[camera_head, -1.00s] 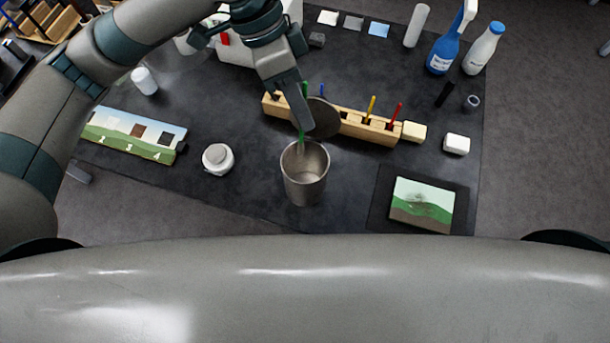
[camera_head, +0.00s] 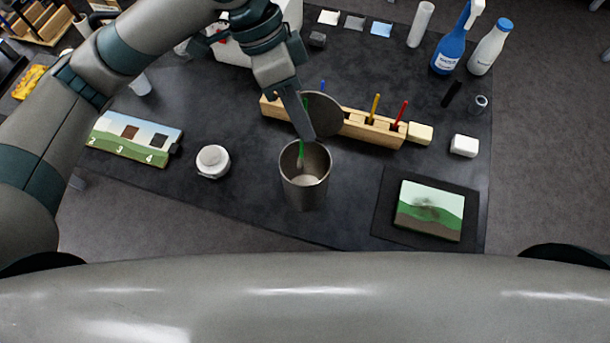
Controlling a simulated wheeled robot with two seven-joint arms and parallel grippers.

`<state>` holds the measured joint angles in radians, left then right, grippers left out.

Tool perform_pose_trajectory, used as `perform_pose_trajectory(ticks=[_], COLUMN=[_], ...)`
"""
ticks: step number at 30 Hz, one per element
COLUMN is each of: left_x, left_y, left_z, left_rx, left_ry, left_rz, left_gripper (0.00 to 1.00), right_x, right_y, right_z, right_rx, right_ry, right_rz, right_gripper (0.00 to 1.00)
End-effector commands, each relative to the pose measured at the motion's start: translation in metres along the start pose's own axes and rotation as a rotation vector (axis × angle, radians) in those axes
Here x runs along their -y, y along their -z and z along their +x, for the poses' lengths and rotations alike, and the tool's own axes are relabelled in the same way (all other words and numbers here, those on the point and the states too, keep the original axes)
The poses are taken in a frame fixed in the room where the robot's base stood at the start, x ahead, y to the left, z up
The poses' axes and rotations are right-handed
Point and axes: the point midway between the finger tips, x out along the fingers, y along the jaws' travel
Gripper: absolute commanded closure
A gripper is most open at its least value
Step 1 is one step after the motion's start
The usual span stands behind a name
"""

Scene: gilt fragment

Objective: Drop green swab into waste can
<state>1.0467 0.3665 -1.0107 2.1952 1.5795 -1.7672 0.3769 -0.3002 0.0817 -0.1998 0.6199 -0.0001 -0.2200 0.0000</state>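The waste can (camera_head: 304,192) is an open grey metal cylinder standing on the dark mat near its front. Its round lid (camera_head: 324,113) is tilted up behind the opening. My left gripper (camera_head: 303,128) comes down from above, just over the can's rear rim. It is shut on the green swab (camera_head: 301,148), which hangs roughly upright. The swab's pale lower end is inside the can's mouth, apart from the bottom as far as I can see. The finger hides the swab's middle. My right gripper is not in view.
A wooden holder (camera_head: 362,132) with blue, yellow and red swabs stands behind the can. A white jar (camera_head: 213,161) is left of it and a small landscape painting (camera_head: 430,209) right of it. A blue spray bottle (camera_head: 452,45) and a white bottle (camera_head: 488,48) stand at the back right.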

Motion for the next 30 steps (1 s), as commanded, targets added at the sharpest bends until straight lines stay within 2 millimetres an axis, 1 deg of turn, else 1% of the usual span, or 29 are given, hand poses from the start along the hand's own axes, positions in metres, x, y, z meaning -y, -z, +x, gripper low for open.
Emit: perform_pose_trajectory(ticks=[11, 17, 20, 23, 30], left_x=[0.000, 0.001, 0.002, 0.002, 0.002], left_y=[0.000, 0.000, 0.000, 0.000, 0.000], left_z=[-0.001, -0.010, -0.020, -0.035, -0.080], left_rx=[0.000, -0.001, -0.001, -0.002, -0.002], left_ry=[0.000, 0.002, 0.003, 0.005, 0.005], left_rz=[0.000, -0.001, -0.001, -0.001, -0.001], left_gripper=[0.73, 0.73, 0.73, 0.73, 0.73], right_x=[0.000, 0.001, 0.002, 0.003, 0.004], right_y=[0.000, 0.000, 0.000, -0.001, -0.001], right_z=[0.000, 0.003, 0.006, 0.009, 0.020], right_rx=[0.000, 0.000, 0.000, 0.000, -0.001], right_ry=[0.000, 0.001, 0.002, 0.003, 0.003], right_rz=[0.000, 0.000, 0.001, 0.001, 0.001], right_gripper=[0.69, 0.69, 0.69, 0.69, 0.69])
